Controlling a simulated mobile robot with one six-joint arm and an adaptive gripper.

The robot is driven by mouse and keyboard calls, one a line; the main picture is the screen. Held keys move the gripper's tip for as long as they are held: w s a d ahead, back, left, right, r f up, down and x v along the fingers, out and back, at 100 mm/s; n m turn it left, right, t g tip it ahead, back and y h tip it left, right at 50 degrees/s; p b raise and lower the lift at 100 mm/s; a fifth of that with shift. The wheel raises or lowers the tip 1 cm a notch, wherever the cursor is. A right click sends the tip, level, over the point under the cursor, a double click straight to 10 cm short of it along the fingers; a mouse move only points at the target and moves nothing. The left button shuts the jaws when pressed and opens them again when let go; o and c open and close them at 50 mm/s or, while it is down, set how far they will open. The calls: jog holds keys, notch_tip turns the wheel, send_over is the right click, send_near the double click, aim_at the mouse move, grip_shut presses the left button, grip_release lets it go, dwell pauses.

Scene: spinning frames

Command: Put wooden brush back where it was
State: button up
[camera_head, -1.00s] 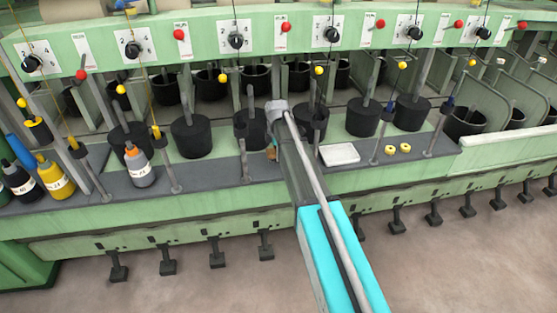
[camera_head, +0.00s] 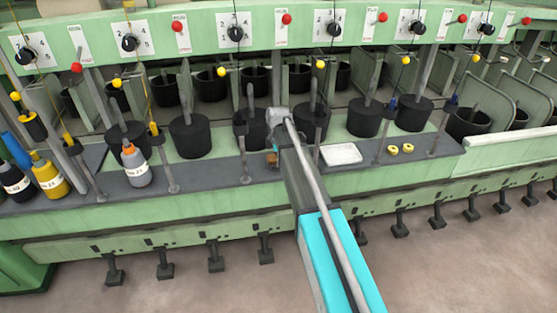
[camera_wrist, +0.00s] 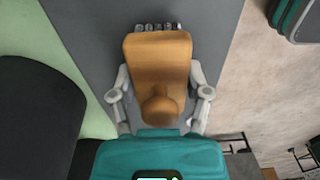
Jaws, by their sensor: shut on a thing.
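The wooden brush (camera_wrist: 158,60) has an orange-brown body with a round knob, and a row of dark bristle tufts shows at its far end. My gripper (camera_wrist: 159,100) is shut on it, with one grey finger on each side. In the head view the brush (camera_head: 272,159) is a small orange-brown patch beside my arm's end, above or on the dark grey ledge (camera_head: 215,172). I cannot tell whether it touches the ledge. The fingers are mostly hidden by my arm in that view.
A white tray (camera_head: 341,154) and yellow rings (camera_head: 400,149) sit on the ledge to the right. A grey post (camera_head: 243,150) stands just left of the brush. Black pots (camera_head: 190,136) line the back. Bottles (camera_head: 136,165) stand at left.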

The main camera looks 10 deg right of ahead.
jog(key=shift+f, duration=0.2)
jog(key=o, duration=1.1)
jog(key=shift+r, duration=0.15)
notch_tip(320, 180, up, 12)
jog(key=p, duration=1.2)
